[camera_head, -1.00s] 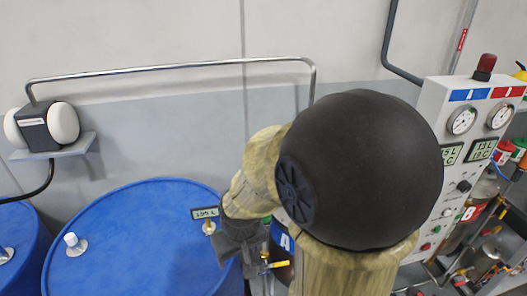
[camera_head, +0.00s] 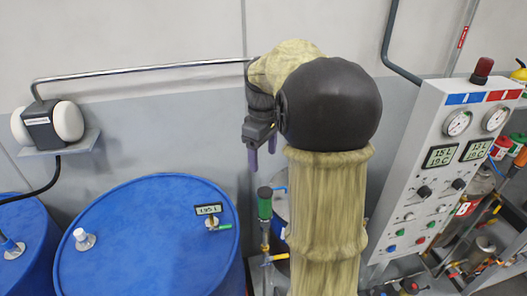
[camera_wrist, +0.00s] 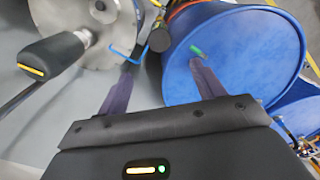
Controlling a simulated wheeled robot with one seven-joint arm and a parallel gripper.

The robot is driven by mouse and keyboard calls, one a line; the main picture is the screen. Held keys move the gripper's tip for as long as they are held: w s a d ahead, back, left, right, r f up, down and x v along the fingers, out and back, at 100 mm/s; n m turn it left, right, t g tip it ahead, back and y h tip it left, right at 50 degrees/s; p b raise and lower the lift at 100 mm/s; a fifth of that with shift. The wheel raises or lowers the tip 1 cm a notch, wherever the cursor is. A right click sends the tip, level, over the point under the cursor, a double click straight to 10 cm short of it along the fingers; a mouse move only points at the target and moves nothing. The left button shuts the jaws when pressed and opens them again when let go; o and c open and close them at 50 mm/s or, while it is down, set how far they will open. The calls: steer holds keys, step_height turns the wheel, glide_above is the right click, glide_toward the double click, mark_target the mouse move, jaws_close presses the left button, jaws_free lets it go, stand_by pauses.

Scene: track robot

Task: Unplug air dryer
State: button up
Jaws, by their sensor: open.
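No part is clearly labelled as the air dryer. A black unit with white rounded ends (camera_head: 42,126) sits on a wall shelf at the left; a metal pipe leaves its top and a black cable (camera_head: 45,188) hangs below it. My gripper (camera_head: 262,160) points down, open and empty, above and right of the large blue drum. In the wrist view its purple fingers (camera_wrist: 160,65) are apart with nothing between them. The drum (camera_wrist: 240,55) lies beyond, with a green-handled fitting (camera_wrist: 197,50) near the right fingertip. The fitting also shows in the head view (camera_head: 222,227).
The large blue drum (camera_head: 140,240) carries a white cap (camera_head: 81,236) and a 195 L display (camera_head: 208,209). A green-and-black cylinder (camera_head: 264,205) stands below my gripper. A control panel (camera_head: 440,170) with gauges is at the right. A second blue drum (camera_head: 22,240) stands at far left.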

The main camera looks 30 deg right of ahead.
mark_target(263, 191)
step_height(263, 191, down, 18)
steer(key=p, duration=0.3)
steer(key=shift+r, duration=0.25)
stand_by(0.3)
steer(key=c, duration=1.1)
steer(key=shift+r, duration=0.1)
steer(key=shift+c, duration=0.2)
steer(key=shift+r+p, duration=0.3)
steer(key=shift+p, duration=0.1)
steer(key=shift+r+p, duration=1.65)
steer(key=shift+r, duration=0.35)
